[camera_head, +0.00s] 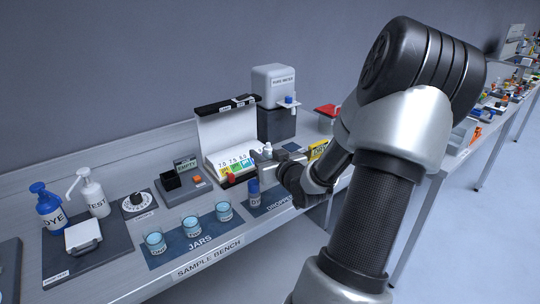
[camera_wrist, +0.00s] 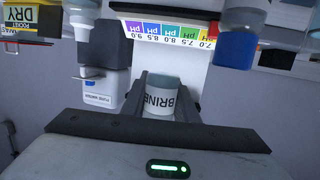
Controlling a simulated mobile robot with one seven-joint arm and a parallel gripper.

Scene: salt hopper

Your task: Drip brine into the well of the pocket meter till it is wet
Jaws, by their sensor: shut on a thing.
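My gripper (camera_head: 277,158) is shut on a white bottle marked BRINE (camera_wrist: 160,100), with a finger on each side of it. In the head view the brine bottle (camera_head: 267,149) shows above the bench, in front of the pH chart box. The pocket meter, with a yellow face reading DRY (camera_head: 318,150), is at the back right of the bench, partly hidden by my arm. It also shows at the upper left of the wrist view, where the yellow meter face (camera_wrist: 20,17) appears upside down. Its well cannot be made out. The bottle is apart from the meter.
The pH chart box (camera_head: 212,131) and a pure water dispenser (camera_head: 273,90) stand behind my gripper. A blue-capped dropper bottle (camera_head: 254,190) stands on the dropper mat. Several jars (camera_head: 190,225) stand to the left.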

